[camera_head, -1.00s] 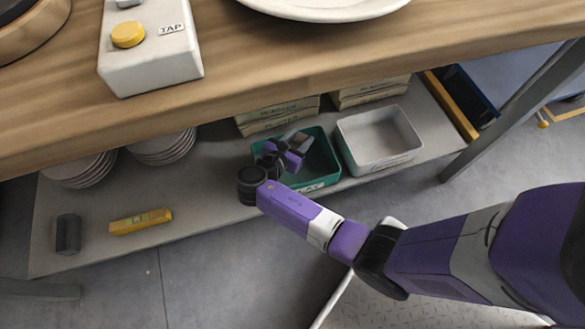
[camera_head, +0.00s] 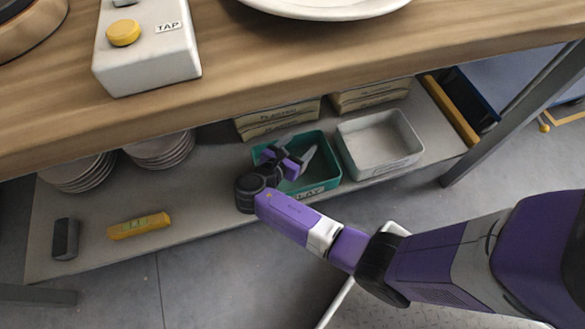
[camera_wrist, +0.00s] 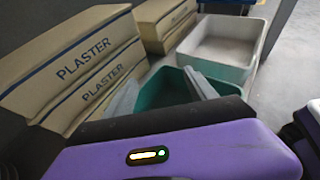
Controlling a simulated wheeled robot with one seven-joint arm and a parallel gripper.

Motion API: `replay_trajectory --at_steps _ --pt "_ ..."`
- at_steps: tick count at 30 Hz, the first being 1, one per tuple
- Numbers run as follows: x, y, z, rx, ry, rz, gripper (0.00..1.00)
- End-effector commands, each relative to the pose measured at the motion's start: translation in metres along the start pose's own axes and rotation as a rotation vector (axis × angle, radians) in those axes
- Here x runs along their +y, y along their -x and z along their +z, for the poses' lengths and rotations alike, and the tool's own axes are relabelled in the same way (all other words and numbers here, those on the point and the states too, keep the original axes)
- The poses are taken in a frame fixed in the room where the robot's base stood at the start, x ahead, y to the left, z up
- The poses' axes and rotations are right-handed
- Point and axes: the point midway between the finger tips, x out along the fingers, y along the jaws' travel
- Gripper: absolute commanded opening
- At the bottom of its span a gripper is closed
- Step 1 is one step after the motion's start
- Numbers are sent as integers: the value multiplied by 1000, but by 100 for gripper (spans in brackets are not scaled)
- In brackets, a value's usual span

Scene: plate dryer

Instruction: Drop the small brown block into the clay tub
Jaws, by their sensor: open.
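The clay tub is the green tub (camera_head: 322,187) on the lower shelf, with a partly covered label on its front; it also shows in the wrist view (camera_wrist: 226,84). My gripper (camera_head: 297,153) is over the tub, its grey fingers spread apart. In the wrist view the open fingers (camera_wrist: 163,92) reach over the tub with nothing seen between them. I do not see the small brown block in either view. Much of the tub's inside is hidden by my gripper and wrist.
A pale empty-looking tub (camera_head: 377,165) stands to the right of the green one. Plaster bags (camera_head: 278,121) are stacked behind. Plates (camera_head: 163,150), a yellow level (camera_head: 139,226) and a dark block (camera_head: 65,239) are on the left. The wooden worktop (camera_head: 300,65) overhangs the shelf.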

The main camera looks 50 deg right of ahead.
Motion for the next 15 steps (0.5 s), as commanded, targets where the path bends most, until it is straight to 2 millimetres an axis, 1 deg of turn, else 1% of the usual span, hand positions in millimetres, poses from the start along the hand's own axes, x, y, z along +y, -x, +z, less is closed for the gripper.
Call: replay_trajectory --at_steps 3,9,12,15 --pt "1 20 3 0 3 5 65" --pt "1 53 3 -1 2 6 65" --pt "1 63 2 0 1 4 65" --pt "0 70 1 0 0 2 65"
